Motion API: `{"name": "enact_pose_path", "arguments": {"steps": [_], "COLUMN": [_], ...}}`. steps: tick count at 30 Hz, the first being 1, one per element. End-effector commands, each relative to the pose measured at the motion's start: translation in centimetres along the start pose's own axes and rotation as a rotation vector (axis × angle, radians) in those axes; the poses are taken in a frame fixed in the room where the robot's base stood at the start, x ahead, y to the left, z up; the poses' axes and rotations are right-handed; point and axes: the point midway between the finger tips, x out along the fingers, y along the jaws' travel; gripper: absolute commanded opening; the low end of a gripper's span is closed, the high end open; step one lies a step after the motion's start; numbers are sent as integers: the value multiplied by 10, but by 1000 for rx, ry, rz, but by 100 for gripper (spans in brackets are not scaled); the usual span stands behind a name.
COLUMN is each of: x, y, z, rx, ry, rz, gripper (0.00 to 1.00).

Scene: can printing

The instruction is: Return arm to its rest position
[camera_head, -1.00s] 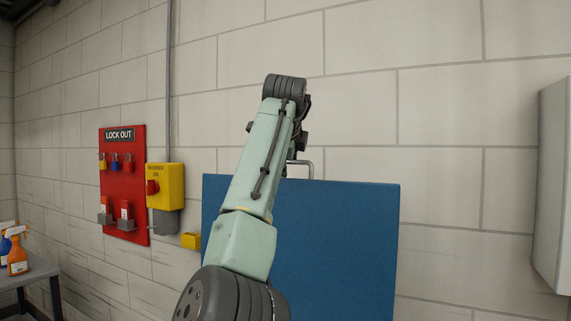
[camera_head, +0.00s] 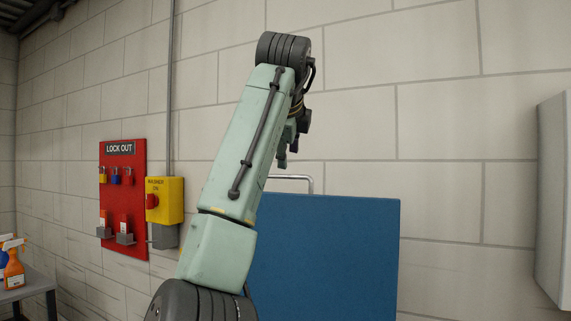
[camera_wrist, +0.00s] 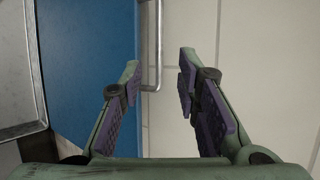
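My arm rises from the bottom of the head view, raised and bent at the top in front of the wall. My gripper shows at the bottom of the wrist view (camera_wrist: 160,88), its two purple-padded fingers apart with nothing between them. Beyond the fingers in the wrist view are a blue panel (camera_wrist: 85,60) and a metal handle (camera_wrist: 152,45); the fingers look apart from both.
The blue panel (camera_head: 330,260) with its metal handle (camera_head: 308,180) stands behind my arm. A red lockout board (camera_head: 122,190) and yellow switch box (camera_head: 165,198) hang left. A spray bottle (camera_head: 14,270) stands on a table (camera_head: 30,286). A pale cabinet (camera_head: 553,200) is at right.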

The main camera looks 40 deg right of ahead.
Motion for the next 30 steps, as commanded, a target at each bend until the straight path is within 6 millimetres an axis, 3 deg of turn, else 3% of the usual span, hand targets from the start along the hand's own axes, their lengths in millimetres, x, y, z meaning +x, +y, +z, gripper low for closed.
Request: {"name": "enact_pose_path", "arguments": {"steps": [7, 23, 26, 29, 30], "x": [-9, -2, 17, 38, 43], "y": [0, 2, 6, 16, 23], "z": [0, 7, 35, 89, 116], "rx": [0, -19, -100, -247, -318], "ry": [0, -7, -33, -75, -94], "rz": [0, -15, -81, -211, -280], "gripper": [30, 30, 30, 30, 30]}}
